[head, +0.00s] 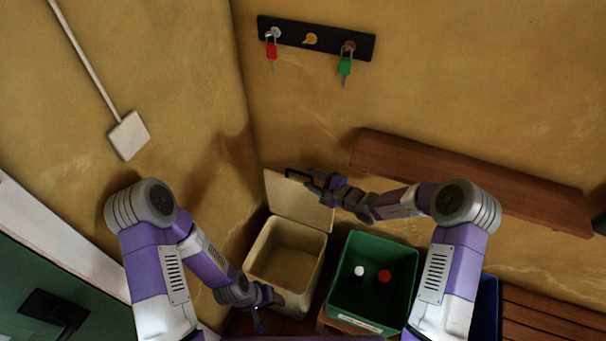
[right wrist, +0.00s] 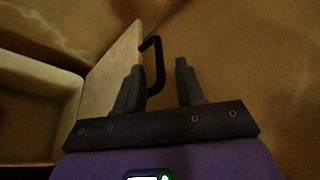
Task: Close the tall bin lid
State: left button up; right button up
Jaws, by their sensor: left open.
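The tall bin (head: 252,265) is cream-coloured and stands in the corner. Its lid (head: 290,202) is up, tilted back toward the wall, and the bin's inside shows. The lid's black handle (head: 296,174) sticks out at its upper edge. My right gripper (head: 318,182) is at the lid's upper right, beside the handle. In the right wrist view, my right gripper (right wrist: 157,75) is open, with the handle (right wrist: 157,66) in the gap near its left finger and the lid (right wrist: 112,75) to the left. My left gripper (head: 268,314) is open and low, by the bin's lower front.
A green bin (head: 398,297) holding a white and a red item stands to the right of the tall bin. A blue bin (head: 487,303) is further right. A wooden shelf (head: 460,180) and a key rack (head: 330,40) are on the wall. A door (head: 30,270) is at left.

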aim_at(302, 174)
jog(key=shift+b+x, duration=0.4)
jog(key=shift+x, duration=1.8)
grip_shut()
